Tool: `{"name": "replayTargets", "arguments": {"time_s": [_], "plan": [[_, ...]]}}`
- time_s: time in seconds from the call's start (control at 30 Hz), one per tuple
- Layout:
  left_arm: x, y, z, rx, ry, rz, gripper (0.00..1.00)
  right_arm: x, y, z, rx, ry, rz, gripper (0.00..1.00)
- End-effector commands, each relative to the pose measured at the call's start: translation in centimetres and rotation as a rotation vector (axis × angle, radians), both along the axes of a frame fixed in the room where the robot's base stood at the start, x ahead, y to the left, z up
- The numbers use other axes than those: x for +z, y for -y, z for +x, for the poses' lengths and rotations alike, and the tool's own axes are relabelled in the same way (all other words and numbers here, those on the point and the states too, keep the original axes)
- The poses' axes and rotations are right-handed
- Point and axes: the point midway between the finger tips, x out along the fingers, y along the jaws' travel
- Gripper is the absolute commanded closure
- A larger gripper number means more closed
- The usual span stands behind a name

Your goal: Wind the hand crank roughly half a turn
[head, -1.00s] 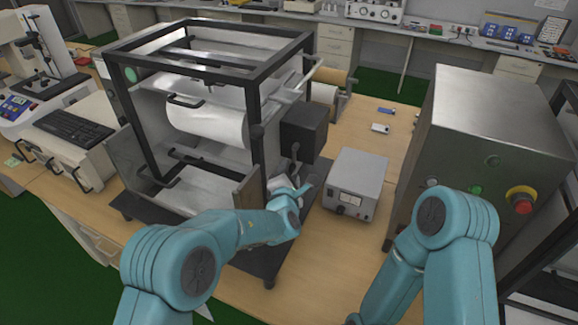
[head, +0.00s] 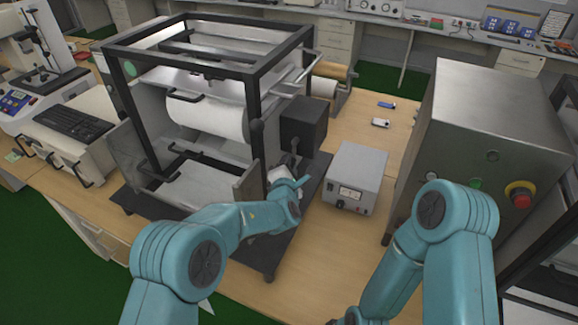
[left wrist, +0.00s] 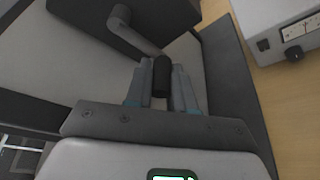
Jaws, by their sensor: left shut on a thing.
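The hand crank has a grey bent arm (left wrist: 142,33) and a black handle (left wrist: 162,76), best seen in the left wrist view. The crank comes out of a black box (head: 303,122) on the right side of a black-framed machine (head: 180,48). My left gripper (left wrist: 162,88) is shut on the black handle, with a finger on each side of it. In the head view my left gripper (head: 293,183) is below the black box, and the handle is mostly hidden. My right arm shows at the lower right, but its gripper is out of view.
A grey meter box (head: 356,172) stands close to the right of the crank. A large metal cabinet (head: 490,110) with a red button (head: 521,198) is further right. Two small items (head: 381,122) lie on the table behind, which has bare wood around them.

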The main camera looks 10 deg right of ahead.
Motion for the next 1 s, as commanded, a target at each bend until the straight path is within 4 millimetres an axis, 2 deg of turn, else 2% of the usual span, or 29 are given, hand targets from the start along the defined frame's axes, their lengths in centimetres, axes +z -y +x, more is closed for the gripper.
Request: {"name": "replayTargets", "arguments": {"time_s": [0.17,0.4,0.57,0.93,0.97,1.0], "plan": [[-0.9,-0.4,0.3,-0.004,0.074,0.098,1.0,-4.0,0.0,0.0,0.0,0.0,0.0,1.0],[-0.3,-1.4,1.0,-0.004,0.209,0.298,1.0,-8.5,0.0,0.0,0.0,-0.001,0.0,1.0],[0.4,-1.8,1.3,-0.005,0.264,0.384,1.0,-9.6,0.0,0.0,0.0,0.0,0.0,1.0],[0.8,-1.9,1.3,-0.007,0.275,0.404,1.0,-9.5,0.0,0.0,0.0,0.0,0.0,1.0],[0.8,-1.9,1.3,-0.007,0.275,0.404,0.68,-9.5,0.0,0.0,0.0,0.0,0.0,1.0],[0.8,-1.9,1.3,-0.006,0.274,0.404,0.54,-9.5,0.0,0.0,0.0,0.0,0.0,1.0]]}}
